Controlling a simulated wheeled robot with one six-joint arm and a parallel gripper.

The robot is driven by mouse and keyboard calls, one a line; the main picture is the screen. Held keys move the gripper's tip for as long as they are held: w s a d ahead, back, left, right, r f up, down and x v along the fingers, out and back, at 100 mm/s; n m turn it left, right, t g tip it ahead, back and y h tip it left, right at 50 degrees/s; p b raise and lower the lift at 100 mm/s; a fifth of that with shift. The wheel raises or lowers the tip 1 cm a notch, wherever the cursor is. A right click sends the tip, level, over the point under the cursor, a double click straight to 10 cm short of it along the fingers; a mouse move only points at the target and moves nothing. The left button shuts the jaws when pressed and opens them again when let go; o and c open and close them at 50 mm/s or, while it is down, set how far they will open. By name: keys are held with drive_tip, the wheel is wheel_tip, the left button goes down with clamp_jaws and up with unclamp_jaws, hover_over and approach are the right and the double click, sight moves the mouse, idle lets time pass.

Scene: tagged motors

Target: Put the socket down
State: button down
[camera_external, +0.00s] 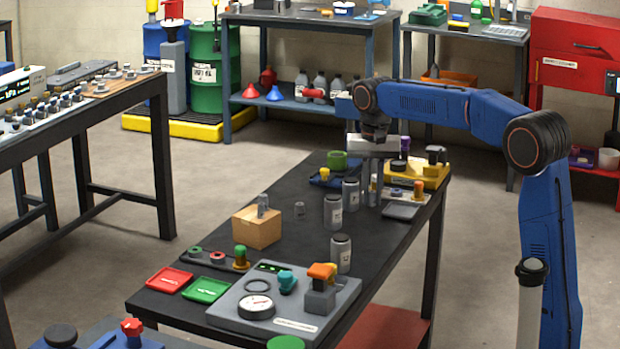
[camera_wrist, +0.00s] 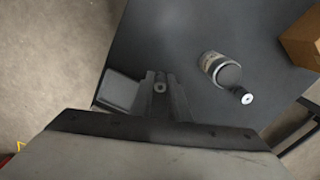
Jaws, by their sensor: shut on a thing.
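My gripper (camera_external: 374,190) points down over the far right part of the dark bench, beside a grey labelled cylinder (camera_external: 350,192). In the wrist view my gripper (camera_wrist: 160,90) has its fingers close together around a small grey socket (camera_wrist: 160,87), whose round end with a dark hole shows between them. The socket is mostly hidden by the fingers, and in the external view I cannot make it out. I cannot tell whether it touches the bench. A flat dark grey pad (camera_external: 400,211) lies just right of the fingers; it also shows in the wrist view (camera_wrist: 120,92).
More labelled cylinders (camera_external: 333,211) stand near the gripper. A cardboard box (camera_external: 257,229) is left of them. A grey gauge panel (camera_external: 228,311) fills the near end.

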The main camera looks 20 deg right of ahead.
wheel_tip(320, 180, up, 5)
drive_tip(key=shift+f, duration=0.15)
drive_tip(key=shift+w+a+r, duration=0.15)
drive_tip(key=shift+a+r, duration=0.15)
drive_tip(key=w+a+r, duration=0.2)
drive_tip(key=a, duration=0.6)
drive_tip(key=w+a+r, duration=0.2)
drive_tip(key=a+r, duration=0.1)
drive_tip(key=a, duration=0.4)
approach(245, 213)
drive_tip(key=shift+n, duration=0.3)
drive_tip(key=shift+f, duration=3.05)
drive_tip(key=shift+d+f, duration=0.1)
drive_tip(key=c, duration=2)
unclamp_jaws()
